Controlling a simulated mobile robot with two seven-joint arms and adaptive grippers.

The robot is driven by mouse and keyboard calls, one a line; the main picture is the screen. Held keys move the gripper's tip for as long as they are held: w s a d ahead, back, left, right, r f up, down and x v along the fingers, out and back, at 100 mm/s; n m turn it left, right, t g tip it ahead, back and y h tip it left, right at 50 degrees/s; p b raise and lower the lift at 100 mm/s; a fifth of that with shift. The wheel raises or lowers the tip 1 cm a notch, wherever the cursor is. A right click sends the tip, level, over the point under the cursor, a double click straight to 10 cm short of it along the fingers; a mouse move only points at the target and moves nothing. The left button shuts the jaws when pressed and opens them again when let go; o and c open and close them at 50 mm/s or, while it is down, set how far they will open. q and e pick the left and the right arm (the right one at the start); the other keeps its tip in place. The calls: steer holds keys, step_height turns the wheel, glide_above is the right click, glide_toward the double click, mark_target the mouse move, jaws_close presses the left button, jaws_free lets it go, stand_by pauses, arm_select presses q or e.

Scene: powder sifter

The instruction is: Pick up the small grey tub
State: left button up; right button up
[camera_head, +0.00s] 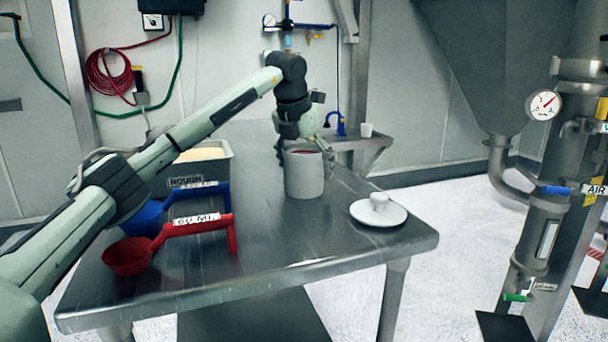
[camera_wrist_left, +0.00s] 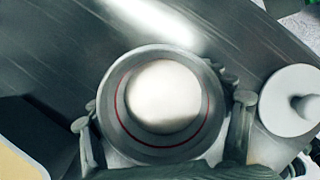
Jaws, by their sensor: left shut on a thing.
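The small grey tub (camera_head: 304,178) is upright at the middle of the steel table. In the left wrist view the tub (camera_wrist_left: 117,146) is seen from above, with a red line around its inner wall and a whitish rounded mass inside. My left gripper (camera_head: 305,154) comes down over it from behind. Its fingers are on opposite sides of the tub, shut on it, as the left wrist view (camera_wrist_left: 162,112) also shows. I cannot tell whether the tub's base touches the table. My right gripper is out of view.
The steel table (camera_head: 285,242) also holds a red scoop (camera_head: 128,257), a blue scoop (camera_head: 145,218) and a bin marked ROUGH (camera_head: 218,172). The front middle is clear.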

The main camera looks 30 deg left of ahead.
mark_target(305, 147)
arm_select(q)
steer(key=c, duration=0.6)
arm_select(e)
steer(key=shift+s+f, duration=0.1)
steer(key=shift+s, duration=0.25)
arm_select(q)
steer(key=shift+r, duration=0.15)
steer(key=shift+r, duration=0.25)
step_height(305, 147, up, 4)
steer(key=shift+s+a+f, duration=0.1)
steer(key=shift+a, duration=0.05)
steer(key=s+a+r, duration=0.4)
steer(key=s+a, duration=0.1)
steer(key=s+a+r, duration=0.2)
steer(key=s+a, duration=0.1)
steer(key=shift+r+b, duration=0.25)
steer(key=shift+b, duration=0.1)
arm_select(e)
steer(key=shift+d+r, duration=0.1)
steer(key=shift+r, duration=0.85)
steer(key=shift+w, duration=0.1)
